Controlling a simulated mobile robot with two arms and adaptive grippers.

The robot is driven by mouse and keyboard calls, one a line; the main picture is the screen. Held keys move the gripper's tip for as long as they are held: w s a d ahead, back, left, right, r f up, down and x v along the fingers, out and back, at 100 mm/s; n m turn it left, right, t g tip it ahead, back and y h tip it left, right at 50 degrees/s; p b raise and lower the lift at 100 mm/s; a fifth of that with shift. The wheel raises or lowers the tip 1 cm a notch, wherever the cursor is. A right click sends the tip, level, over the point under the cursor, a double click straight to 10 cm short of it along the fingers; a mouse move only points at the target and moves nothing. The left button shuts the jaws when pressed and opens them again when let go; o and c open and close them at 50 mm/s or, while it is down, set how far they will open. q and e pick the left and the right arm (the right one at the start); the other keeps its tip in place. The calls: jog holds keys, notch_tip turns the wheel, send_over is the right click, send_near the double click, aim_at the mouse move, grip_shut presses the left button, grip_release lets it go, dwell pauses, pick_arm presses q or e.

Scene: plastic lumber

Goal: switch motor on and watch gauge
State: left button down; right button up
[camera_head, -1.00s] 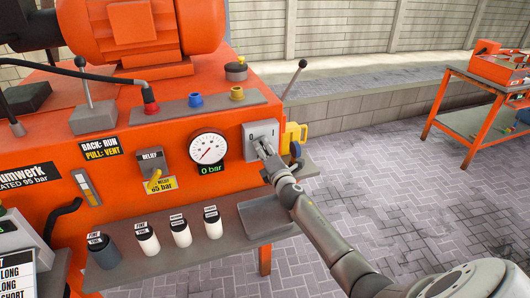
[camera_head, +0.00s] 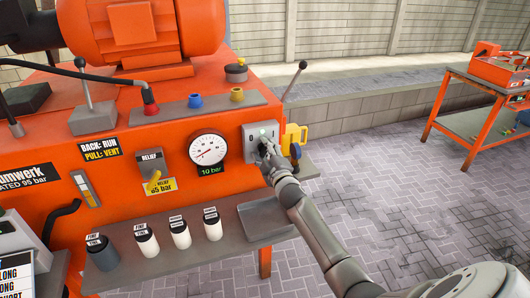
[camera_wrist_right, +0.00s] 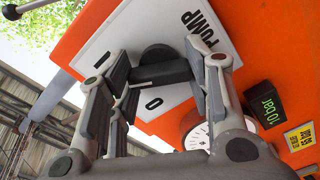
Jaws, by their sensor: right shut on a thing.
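The motor switch plate (camera_head: 250,143) is a grey panel on the front of the orange machine. In the right wrist view its white face reads PUMP, with a black rotary knob (camera_wrist_right: 160,70) in the middle. My right gripper (camera_head: 266,148) has its two fingers around this knob and is shut on it. A small green spot shows near the top of the plate. The round white gauge (camera_head: 207,150) is left of the switch. Its display (camera_head: 210,170) reads 10 bar in green. My left gripper is not in view.
The relief valve (camera_head: 152,180) with a yellow handle is left of the gauge. White and grey canisters (camera_head: 180,235) stand on the shelf below. A yellow part (camera_head: 296,135) and a tilted lever (camera_head: 294,80) are right of the switch. Open paving lies to the right.

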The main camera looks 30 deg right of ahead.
jog(key=shift+m, duration=0.6)
jog(key=o, duration=1)
jog(key=v, duration=1.2)
